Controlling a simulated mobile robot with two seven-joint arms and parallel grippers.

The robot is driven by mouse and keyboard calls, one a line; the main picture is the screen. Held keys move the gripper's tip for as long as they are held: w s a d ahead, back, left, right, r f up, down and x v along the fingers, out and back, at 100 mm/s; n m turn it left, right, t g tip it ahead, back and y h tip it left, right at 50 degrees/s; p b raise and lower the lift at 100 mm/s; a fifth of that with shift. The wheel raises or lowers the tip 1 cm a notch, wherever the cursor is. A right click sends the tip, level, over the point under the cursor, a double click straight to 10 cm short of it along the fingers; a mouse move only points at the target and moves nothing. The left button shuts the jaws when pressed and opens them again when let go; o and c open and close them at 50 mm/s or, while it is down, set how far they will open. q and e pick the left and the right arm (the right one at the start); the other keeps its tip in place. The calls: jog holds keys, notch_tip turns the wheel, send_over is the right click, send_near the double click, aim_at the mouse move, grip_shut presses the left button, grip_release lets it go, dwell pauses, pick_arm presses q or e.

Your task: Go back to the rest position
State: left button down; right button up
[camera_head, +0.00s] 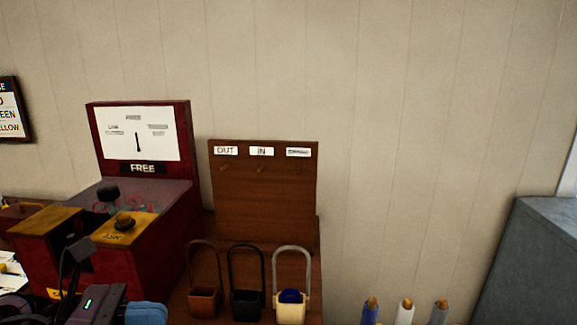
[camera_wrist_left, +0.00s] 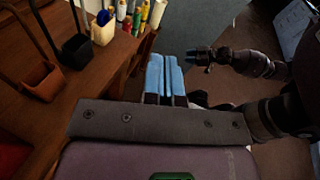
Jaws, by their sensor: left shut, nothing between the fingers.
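My left gripper (camera_head: 147,313) is at the bottom left of the head view, in front of the red instrument case, with its blue fingers partly cut off by the frame edge. In the left wrist view its blue fingers (camera_wrist_left: 165,76) lie side by side, shut and empty, beside the wooden bench edge and apart from the things on it. My right gripper (camera_wrist_left: 199,57) shows small at the upper middle of the left wrist view, away from the bench. Whether its jaws are open is too small to tell. It is outside the head view.
The red case (camera_head: 150,267) has black knobs and a FREE dial. A wooden board (camera_head: 265,205) has labels and pegs. Brown (camera_head: 204,302), black (camera_head: 247,306) and cream (camera_head: 290,309) hoop-handled holders stand before it. Blue, white and grey-bodied items (camera_head: 405,313) and a grey cabinet (camera_head: 530,265) are right.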

pick_arm(q)
jog(key=s+a+f+n+t+y+p, duration=0.1)
jog(key=a+f+n+t+y, duration=0.3)
jog(key=n, duration=0.8)
jog(key=a+f+n+t+y, duration=0.2)
jog(key=f+n+t+y, duration=0.4)
jog(key=n, duration=0.6)
jog(key=s+a+f+n+t+y+p, duration=0.1)
jog(key=a+f+n+t, duration=0.4)
jog(key=n, duration=0.6)
jog(key=s+d+f+n+g+y, duration=0.1)
jog(key=s+f+n+g+y, duration=0.1)
jog(key=s+f+n+g, duration=0.2)
jog(key=s+d+f+n+g+y, duration=0.2)
jog(key=s+f+n+g, duration=0.2)
jog(key=s+f+n, duration=0.4)
notch_tip(320, 180, down, 5)
jog(key=shift+s+f+n+y, duration=0.2)
jog(key=shift+n+y, duration=0.1)
jog(key=shift+n, duration=0.4)
jog(key=shift+r, duration=0.1)
